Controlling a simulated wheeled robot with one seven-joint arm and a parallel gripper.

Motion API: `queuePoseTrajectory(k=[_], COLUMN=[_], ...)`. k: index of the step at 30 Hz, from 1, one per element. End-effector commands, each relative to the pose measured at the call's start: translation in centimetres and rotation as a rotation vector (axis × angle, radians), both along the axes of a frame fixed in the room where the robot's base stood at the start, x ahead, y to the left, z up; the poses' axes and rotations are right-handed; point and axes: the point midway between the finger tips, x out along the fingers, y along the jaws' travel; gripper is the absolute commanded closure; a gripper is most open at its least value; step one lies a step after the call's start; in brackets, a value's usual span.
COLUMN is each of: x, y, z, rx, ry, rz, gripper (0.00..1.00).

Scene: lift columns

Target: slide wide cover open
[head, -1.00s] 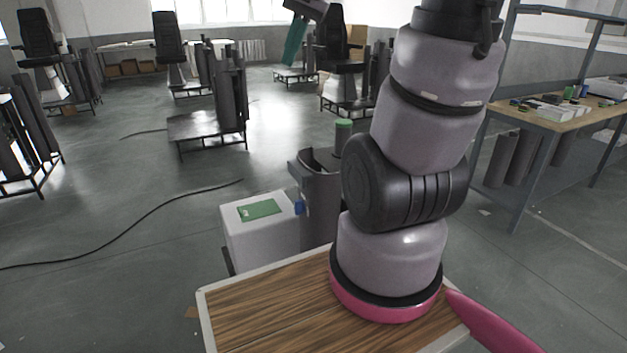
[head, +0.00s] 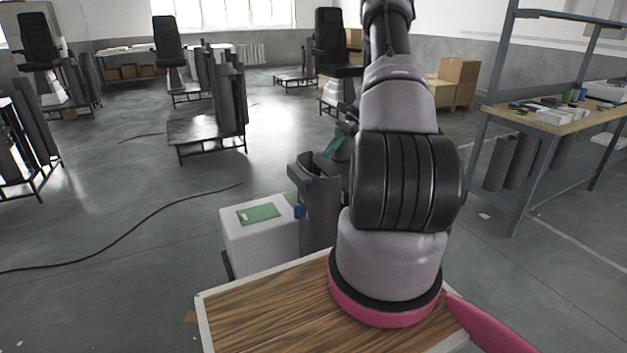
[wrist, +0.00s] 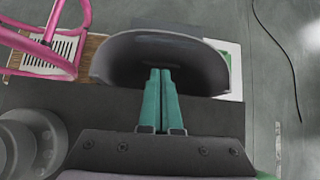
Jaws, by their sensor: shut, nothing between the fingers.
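The wide cover seems to be the dark grey curved shell with an open top (head: 320,208), standing upright just beyond my wooden base top. In the wrist view its rounded hollow (wrist: 112,60) opens around the fingertips. My gripper (wrist: 161,72) has two teal fingers pressed together with nothing between them. The tips lie over or inside the hollow; I cannot tell whether they touch its wall. In the head view the teal fingers (head: 334,146) show at the opening's right rim, partly hidden by my arm. The cover's right side is hidden behind my arm.
A white box (head: 262,243) with a green panel (head: 258,213) adjoins the cover on the left. A black cable (head: 130,222) lies on the open floor at left. A workbench (head: 555,125) stands at right. Other column stands (head: 205,132) are farther back.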

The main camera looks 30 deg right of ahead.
Motion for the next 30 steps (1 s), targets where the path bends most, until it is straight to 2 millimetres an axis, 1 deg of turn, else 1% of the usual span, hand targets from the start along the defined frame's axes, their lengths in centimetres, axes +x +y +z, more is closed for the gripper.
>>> queuePoseTrajectory(k=[1, 2, 5, 7, 11, 15, 21, 25, 30], x=[-0.1, -0.1, -0.2, -0.2, -0.2, -0.2, -0.2, -0.2, -0.1], y=[-0.4, -0.6, -0.7, -0.4, 0.9, 2.8, 5.1, 5.9, 6.2], z=[-1.1, -1.6, -2.5, -2.9, -4.1, -6.0, -8.3, -9.1, -9.4], rx=[0.015, 0.022, 0.034, 0.037, 0.036, 0.037, 0.035, 0.034, 0.034], ry=[0.014, 0.02, 0.03, 0.031, 0.032, 0.033, 0.032, 0.03, 0.029], rz=[-0.016, -0.023, -0.034, -0.035, -0.033, -0.033, -0.033, -0.034, -0.035], gripper=[1.0, 1.0, 1.0, 1.0, 1.0, 1.0, 1.0, 1.0, 1.0])
